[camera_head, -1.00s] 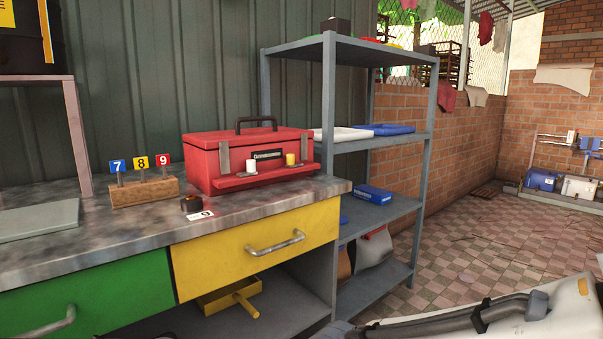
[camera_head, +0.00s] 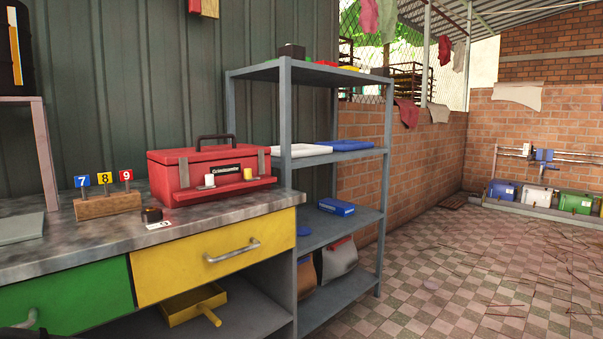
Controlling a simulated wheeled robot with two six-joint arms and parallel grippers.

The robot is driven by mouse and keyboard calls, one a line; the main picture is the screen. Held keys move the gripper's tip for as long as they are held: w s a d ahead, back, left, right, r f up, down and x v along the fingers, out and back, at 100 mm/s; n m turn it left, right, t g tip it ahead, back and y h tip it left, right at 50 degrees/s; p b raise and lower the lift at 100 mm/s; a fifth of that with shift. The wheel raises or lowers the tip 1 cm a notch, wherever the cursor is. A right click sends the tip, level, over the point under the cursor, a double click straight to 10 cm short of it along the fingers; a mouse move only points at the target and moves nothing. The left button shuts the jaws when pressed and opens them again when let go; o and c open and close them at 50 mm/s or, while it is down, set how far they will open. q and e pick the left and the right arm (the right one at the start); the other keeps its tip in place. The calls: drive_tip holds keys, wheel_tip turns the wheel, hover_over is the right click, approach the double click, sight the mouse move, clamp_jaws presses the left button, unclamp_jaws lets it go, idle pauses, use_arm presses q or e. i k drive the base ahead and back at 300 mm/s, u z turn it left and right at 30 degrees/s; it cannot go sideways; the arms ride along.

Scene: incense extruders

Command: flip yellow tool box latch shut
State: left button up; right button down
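A red tool box (camera_head: 205,172) with a dark top handle stands closed-lidded on the metal workbench (camera_head: 225,205). Two grey straps run down its front. A small yellow latch piece (camera_head: 247,174) stands up on the red ledge at the front right of the box. A similar white piece (camera_head: 210,180) stands on the ledge to its left. The latch is too small to tell its exact position. Neither of my grippers shows in this view, and nothing touches the box.
A wooden block with signs 7, 8 and 9 (camera_head: 107,205) and a small dark object (camera_head: 151,215) are left of the box. A grey shelf rack (camera_head: 287,130) stands close on the right. Below are a yellow drawer (camera_head: 170,268) and a green drawer (camera_head: 80,295). Tiled floor (camera_head: 450,290) is open at right.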

sight(247, 172)
drive_tip(key=z, duration=0.2)
drive_tip(key=i, duration=1)
drive_tip(key=z, duration=0.85)
drive_tip(key=k, duration=0.55)
drive_tip(key=u, duration=1.3)
